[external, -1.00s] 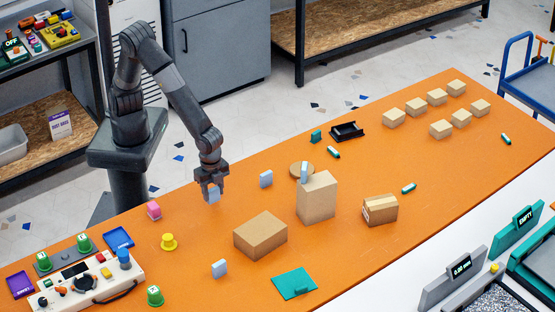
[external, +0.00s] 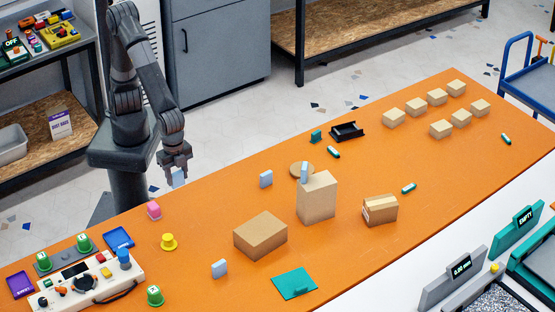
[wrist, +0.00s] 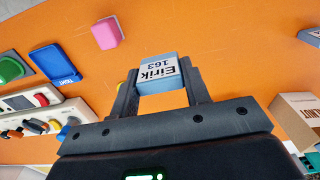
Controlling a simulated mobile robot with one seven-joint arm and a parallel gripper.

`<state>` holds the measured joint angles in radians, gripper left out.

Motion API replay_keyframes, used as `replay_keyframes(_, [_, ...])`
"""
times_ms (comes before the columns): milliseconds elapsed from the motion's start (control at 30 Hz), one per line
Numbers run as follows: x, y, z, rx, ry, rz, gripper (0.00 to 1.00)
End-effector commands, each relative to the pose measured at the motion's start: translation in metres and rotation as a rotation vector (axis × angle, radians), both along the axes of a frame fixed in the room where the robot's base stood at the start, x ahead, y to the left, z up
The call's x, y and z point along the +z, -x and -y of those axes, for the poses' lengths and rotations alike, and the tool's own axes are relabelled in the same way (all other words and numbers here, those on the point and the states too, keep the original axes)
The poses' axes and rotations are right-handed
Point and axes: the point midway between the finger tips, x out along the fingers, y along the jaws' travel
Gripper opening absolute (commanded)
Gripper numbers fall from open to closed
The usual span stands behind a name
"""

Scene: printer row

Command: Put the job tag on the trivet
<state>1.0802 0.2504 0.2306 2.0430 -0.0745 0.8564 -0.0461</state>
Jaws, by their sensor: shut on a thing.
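My gripper (external: 178,178) is shut on a light blue job tag (external: 179,176), held above the orange table near its back edge. In the wrist view, the tag (wrist: 160,72) sits between the fingertips (wrist: 160,82); its white label reads "Eirik 163". A round brown disc (external: 296,169), which looks like the trivet, lies behind the tall box, to the right of my gripper. Another light blue tag (external: 304,171) overlaps the disc in the external view; I cannot tell whether it stands on the disc or the box.
A tall box (external: 317,200) partly hides the disc. Light blue tags (external: 265,179) (external: 219,269), a low box (external: 260,238), a pink block (external: 153,210) and a yellow piece (external: 169,242) stand nearby. A teal mat (external: 294,284) lies in front. Table between gripper and disc is mostly clear.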

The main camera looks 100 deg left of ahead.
Motion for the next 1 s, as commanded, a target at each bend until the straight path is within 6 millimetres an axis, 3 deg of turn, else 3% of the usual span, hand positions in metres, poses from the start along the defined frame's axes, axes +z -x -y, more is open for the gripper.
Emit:
replay_keyframes(167, [0.003, -0.037, -0.006, 0.085, -0.001, 0.004, 0.21])
replay_keyframes(367, [0.009, -0.109, -0.028, 0.256, -0.004, 0.006, 0.21])
replay_keyframes(700, [0.018, -0.228, -0.098, 0.554, -0.004, 0.005, 0.21])
replay_keyframes(833, [0.019, -0.262, -0.130, 0.650, -0.003, 0.003, 0.21])
replay_keyframes(1000, [0.021, -0.289, -0.158, 0.731, -0.001, 0.001, 0.21])
